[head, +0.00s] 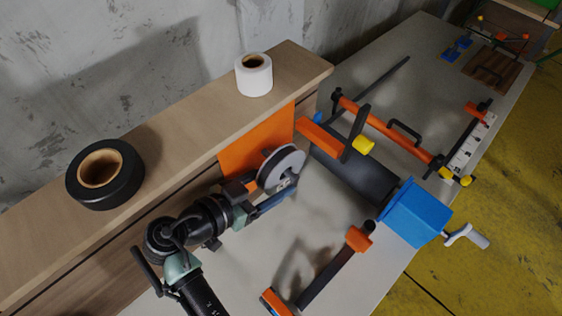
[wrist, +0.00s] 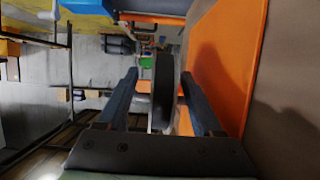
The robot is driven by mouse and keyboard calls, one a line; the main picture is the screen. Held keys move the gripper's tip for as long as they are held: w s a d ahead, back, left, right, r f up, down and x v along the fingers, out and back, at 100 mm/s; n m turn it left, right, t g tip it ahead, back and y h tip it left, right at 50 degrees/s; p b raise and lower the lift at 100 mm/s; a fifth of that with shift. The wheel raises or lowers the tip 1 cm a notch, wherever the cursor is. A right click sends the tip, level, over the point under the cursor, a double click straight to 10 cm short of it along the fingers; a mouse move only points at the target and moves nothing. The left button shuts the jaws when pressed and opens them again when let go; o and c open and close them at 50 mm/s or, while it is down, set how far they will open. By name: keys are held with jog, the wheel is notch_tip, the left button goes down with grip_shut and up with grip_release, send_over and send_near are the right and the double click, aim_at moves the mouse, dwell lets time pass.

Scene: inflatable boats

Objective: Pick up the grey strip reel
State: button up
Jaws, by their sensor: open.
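The grey strip reel (head: 281,168) is a round grey disc with a hub, standing on edge in front of an orange panel in the head view. In the wrist view the reel (wrist: 163,92) shows edge-on as a dark upright band between the two fingers. My gripper (head: 278,198) is at the reel's lower part, one finger showing below it. In the wrist view my gripper (wrist: 160,80) is open, with a finger on each side of the reel and a visible gap on each side. What supports the reel is hidden.
A black tape roll (head: 104,174) and a white roll (head: 254,75) stand on the wooden ledge (head: 190,118). The orange panel (head: 258,136) is close beside my gripper. On the grey bench (head: 330,215) are a blue crank box (head: 414,213) and orange clamps (head: 358,240).

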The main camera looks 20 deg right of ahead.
aim_at(282, 177)
jog(key=shift+p+x, duration=0.5)
jog(key=shift+x, duration=1.2)
jog(key=shift+w+a, duration=0.1)
jog(key=shift+w, duration=0.05)
grip_shut()
